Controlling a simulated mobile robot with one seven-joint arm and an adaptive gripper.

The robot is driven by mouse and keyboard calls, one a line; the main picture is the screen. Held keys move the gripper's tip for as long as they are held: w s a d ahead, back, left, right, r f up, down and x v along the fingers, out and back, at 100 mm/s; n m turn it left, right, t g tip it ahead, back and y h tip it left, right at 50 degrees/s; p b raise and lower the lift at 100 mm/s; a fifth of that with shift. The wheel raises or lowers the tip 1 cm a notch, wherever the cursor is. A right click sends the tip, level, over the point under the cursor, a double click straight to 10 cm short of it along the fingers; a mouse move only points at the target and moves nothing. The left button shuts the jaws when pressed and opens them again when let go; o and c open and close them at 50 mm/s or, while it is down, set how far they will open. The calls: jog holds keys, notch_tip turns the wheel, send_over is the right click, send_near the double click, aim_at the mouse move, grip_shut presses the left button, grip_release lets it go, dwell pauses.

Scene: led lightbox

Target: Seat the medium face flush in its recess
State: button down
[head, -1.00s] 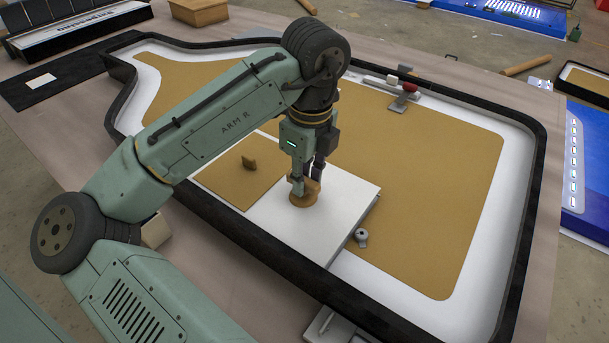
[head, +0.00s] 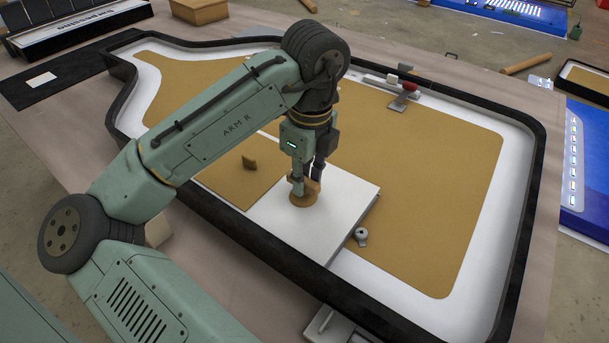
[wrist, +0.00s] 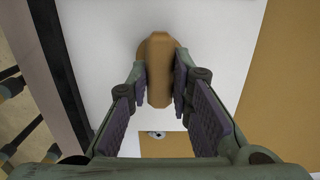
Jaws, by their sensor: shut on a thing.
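A white flat panel (head: 345,205), seemingly the medium face, lies in the front part of the black-walled sign case (head: 535,190). A tan wooden knob (head: 302,198) stands on it. My gripper (head: 306,184) points down and is shut on this knob. In the wrist view my gripper (wrist: 160,85) has its pads on both sides of the knob (wrist: 159,65), and the white panel (wrist: 215,55) spreads around it. The panel's right edge shows some thickness above the tan surface. I cannot tell whether it is flush; the recess beneath is hidden.
A tan panel (head: 225,180) with a small upright tan tab (head: 249,163) lies just left of the white panel. A small grey round fitting (head: 361,235) sits by its right edge. The case's front wall runs close by.

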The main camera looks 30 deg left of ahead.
jog(key=shift+f+b, duration=0.55)
jog(key=shift+f, duration=0.45)
jog(key=c, duration=1.4)
grip_release()
jog(key=shift+o, duration=0.2)
jog(key=r+p, duration=0.4)
jog(key=r, duration=0.1)
jog(key=shift+d+r+p, duration=0.1)
jog(key=shift+d+p, duration=0.1)
jog(key=shift+p, duration=0.1)
jog(key=shift+d+r, duration=0.1)
jog(key=shift+r, duration=1.3)
